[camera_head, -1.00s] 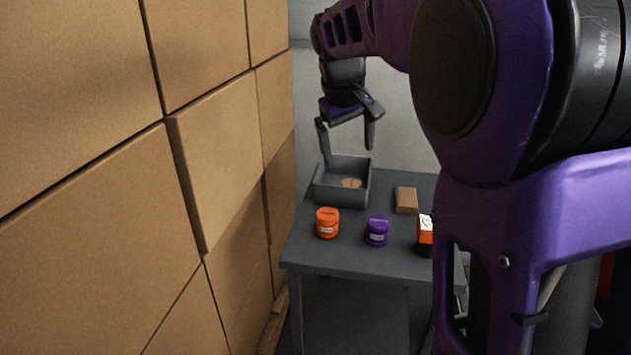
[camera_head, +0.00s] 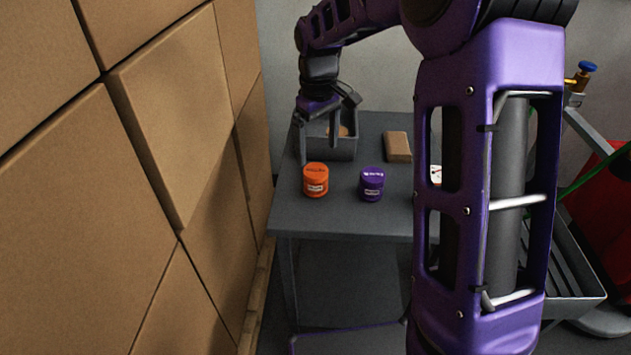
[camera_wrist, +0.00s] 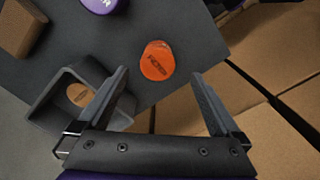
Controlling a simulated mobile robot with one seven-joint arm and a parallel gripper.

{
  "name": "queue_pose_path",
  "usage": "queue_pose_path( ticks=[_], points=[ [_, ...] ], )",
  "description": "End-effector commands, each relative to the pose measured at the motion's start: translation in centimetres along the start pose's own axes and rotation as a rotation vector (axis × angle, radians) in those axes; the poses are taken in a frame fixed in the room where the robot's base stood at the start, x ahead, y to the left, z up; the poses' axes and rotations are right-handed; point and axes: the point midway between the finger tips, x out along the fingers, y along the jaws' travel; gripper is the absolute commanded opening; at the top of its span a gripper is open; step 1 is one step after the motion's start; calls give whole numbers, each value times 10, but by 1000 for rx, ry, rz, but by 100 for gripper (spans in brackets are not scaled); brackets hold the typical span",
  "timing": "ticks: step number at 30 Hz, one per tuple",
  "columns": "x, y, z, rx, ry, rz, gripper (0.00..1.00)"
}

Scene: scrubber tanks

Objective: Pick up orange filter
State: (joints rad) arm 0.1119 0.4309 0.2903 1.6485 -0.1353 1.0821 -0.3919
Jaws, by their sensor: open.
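The orange filter (camera_head: 316,180) is a short round canister with a pale label, standing upright on the grey table (camera_head: 350,219) at its left side. In the wrist view its orange top (camera_wrist: 157,61) lies ahead of and between the fingertips. My gripper (camera_head: 322,150) is open and empty, above the table just behind the orange filter. In the wrist view the two fingers of my gripper (camera_wrist: 159,74) are spread wide, and neither touches the filter.
A purple canister (camera_head: 371,184) stands right of the orange one. A grey open bin (camera_head: 341,148) with a round tan item is behind, partly under my gripper. A brown block (camera_head: 397,147) lies at the back. Stacked cardboard boxes (camera_head: 190,110) wall the left side.

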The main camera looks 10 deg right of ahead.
Motion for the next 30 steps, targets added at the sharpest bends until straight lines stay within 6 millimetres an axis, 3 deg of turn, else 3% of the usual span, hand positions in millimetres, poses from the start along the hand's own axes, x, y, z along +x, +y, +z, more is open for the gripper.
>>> queue_pose_path(
  ticks=[1,6,16,24,30],
  points=[
    [15,-1,1,0,-4,-3,100],
    [44,0,0,1,-3,-1,100],
    [65,1,-1,1,-2,-1,100],
    [104,3,-3,1,-2,-1,100],
    [108,3,-4,1,0,0,100]
  ],
)
